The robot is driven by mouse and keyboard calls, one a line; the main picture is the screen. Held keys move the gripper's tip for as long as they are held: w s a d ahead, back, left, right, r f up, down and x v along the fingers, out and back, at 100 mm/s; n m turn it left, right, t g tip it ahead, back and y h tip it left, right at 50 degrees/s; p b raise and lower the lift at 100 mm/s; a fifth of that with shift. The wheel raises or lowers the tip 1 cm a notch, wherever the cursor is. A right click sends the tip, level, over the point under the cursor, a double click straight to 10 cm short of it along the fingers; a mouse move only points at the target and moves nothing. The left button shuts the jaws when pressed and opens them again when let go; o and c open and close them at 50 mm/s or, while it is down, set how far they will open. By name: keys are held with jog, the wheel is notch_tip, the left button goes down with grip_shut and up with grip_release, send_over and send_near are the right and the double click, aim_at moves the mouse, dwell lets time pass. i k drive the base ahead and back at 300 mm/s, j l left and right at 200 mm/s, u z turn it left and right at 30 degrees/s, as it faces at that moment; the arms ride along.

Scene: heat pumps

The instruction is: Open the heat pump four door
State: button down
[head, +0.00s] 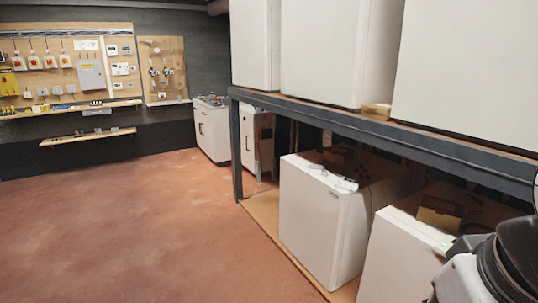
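Several white box-shaped heat pump units stand on a dark metal rack at the right. On the lower level, one white unit (310,222) faces the open floor with its front panel shut. A second lower white unit (391,262) stands nearer and is partly cut off by the frame and my arm. On the upper shelf stand a far white unit (254,45), a middle white unit (320,52) and a near white unit (468,70), all with closed fronts. No number shows, so I cannot tell which is heat pump four. Part of my arm shows at the lower right; my gripper is not visible.
The rack's shelf beam (380,137) and post (236,150) bound the right side. The reddish floor (140,225) is clear on the left. White cabinets (212,132) stand at the back. Tool boards (70,65) and a narrow shelf (88,137) line the far wall.

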aim_at(311, 212)
jog(key=i+j, duration=0.15)
jog(key=i, duration=0.4)
jog(key=i+j, duration=0.2)
jog(key=i, duration=0.3)
jog(key=i+j+z, duration=0.1)
jog(key=i, duration=0.45)
jog(key=i+j, duration=0.25)
jog(key=i, duration=0.3)
jog(key=i+j, duration=0.2)
jog(key=i, duration=0.3)
jog(key=i+j+z, duration=0.1)
jog(key=i+j, duration=0.15)
jog(key=i, duration=0.3)
